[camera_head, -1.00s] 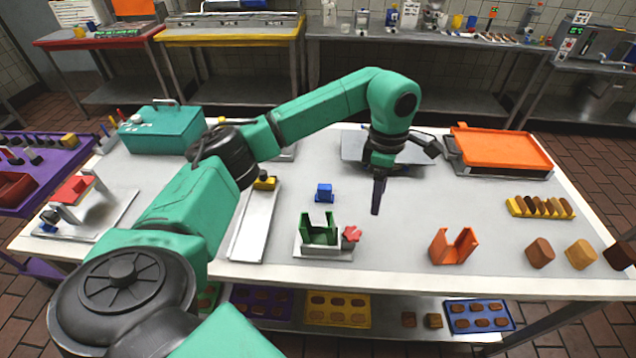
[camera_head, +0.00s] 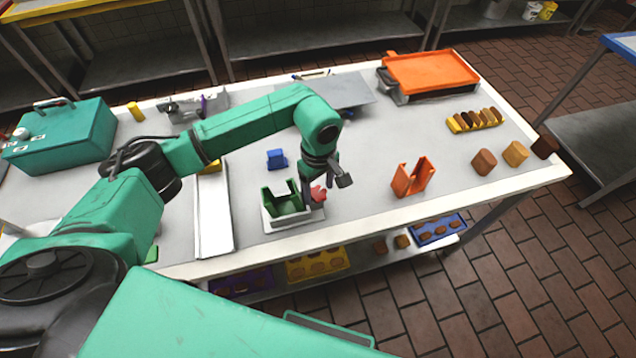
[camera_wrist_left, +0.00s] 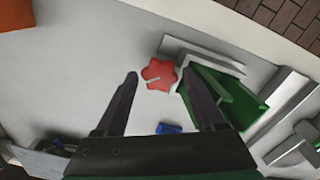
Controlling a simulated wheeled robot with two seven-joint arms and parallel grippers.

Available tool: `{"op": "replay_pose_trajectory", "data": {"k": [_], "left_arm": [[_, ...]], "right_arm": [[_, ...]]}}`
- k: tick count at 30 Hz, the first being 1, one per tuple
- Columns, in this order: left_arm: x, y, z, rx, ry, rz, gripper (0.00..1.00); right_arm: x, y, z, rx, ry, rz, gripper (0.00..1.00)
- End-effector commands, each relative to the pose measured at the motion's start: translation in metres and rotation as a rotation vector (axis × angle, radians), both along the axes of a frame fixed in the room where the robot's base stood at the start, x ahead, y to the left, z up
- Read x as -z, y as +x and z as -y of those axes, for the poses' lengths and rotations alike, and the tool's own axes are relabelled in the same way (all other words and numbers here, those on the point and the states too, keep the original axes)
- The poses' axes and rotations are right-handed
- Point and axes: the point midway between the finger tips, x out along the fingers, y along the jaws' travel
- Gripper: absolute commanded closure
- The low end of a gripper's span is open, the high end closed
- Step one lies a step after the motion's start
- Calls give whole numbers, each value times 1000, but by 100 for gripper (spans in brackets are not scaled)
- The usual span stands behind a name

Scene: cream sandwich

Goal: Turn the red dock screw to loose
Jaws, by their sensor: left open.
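The red dock screw (camera_head: 318,194) is a knob on the right side of a white dock (camera_head: 268,224) that holds a green U-shaped holder (camera_head: 284,204). In the left wrist view the red screw (camera_wrist_left: 159,74) is star-shaped with a pale line on its face. My left gripper (camera_head: 318,198) is beside the screw, pointing down. In the left wrist view its two fingers (camera_wrist_left: 160,76) are apart, and the screw shows between and just beyond their tips. I cannot tell if they touch it. The green holder (camera_wrist_left: 228,98) shows beside the right finger. My right gripper is out of view.
An orange holder (camera_head: 411,178) stands to the right of the dock. A blue block (camera_head: 277,158) stands behind it, and a long white tray (camera_head: 214,215) lies left. A teal box (camera_head: 62,140) is at far left. An orange tray (camera_head: 430,70) is at the back right.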

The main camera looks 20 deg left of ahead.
Motion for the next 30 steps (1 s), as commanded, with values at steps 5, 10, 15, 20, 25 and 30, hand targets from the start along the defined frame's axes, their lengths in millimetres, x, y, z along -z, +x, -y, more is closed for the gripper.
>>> {"op": "replay_pose_trajectory", "data": {"k": [5, 10, 15, 20, 25, 30], "left_arm": [[5, 0, 0, 0, 0, 1, 29], [5, 0, 0, -1, 1, 1, 52], [5, 1, -1, -2, 2, 1, 97], [5, 1, -1, -14, 1, 2, 97], [6, 1, 0, -60, 1, 2, 97], [7, 2, 0, -156, 1, 4, 97]], "right_arm": [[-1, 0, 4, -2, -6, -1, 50], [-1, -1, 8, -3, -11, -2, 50], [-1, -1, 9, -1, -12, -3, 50], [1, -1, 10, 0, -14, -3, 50], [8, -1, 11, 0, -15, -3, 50], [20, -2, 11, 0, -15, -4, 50]]}}
